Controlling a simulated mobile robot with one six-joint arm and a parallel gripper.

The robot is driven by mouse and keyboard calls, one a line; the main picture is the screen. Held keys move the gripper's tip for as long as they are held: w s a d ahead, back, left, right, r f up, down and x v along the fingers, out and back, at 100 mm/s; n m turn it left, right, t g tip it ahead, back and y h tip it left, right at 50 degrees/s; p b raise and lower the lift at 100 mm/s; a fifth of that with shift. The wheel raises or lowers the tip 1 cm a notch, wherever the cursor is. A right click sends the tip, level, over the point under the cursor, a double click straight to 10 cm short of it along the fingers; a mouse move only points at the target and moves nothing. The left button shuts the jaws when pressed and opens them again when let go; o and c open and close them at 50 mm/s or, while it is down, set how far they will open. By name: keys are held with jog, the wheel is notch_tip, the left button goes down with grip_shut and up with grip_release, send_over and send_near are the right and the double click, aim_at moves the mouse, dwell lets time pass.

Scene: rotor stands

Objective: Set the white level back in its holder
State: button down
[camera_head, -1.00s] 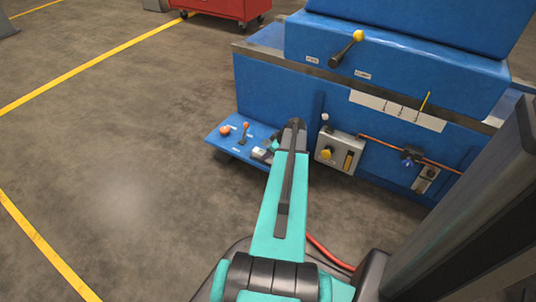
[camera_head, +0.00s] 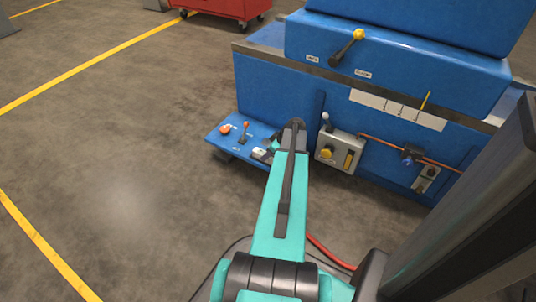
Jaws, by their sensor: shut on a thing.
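My gripper (camera_head: 267,151) is at the far end of my teal arm, over the right end of a small blue shelf (camera_head: 222,143). It is small in the picture and partly hidden by my wrist. A small pale piece (camera_head: 259,153) shows at its jaws, which are shut on it. This looks like the white level, but its full shape is hidden. I cannot make out the holder for certain, nor whether the piece touches the shelf.
A grey box (camera_head: 339,151) with a yellow knob is on the blue machine (camera_head: 400,110) to the right. The floor at left is clear.

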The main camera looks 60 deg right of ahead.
jog(key=shift+f, duration=0.15)
jog(key=c, duration=1.3)
grip_release()
jog(key=shift+c, duration=0.2)
notch_tip(320, 180, up, 13)
jog(key=p, duration=0.7)
dwell(0.5)
dwell(0.8)
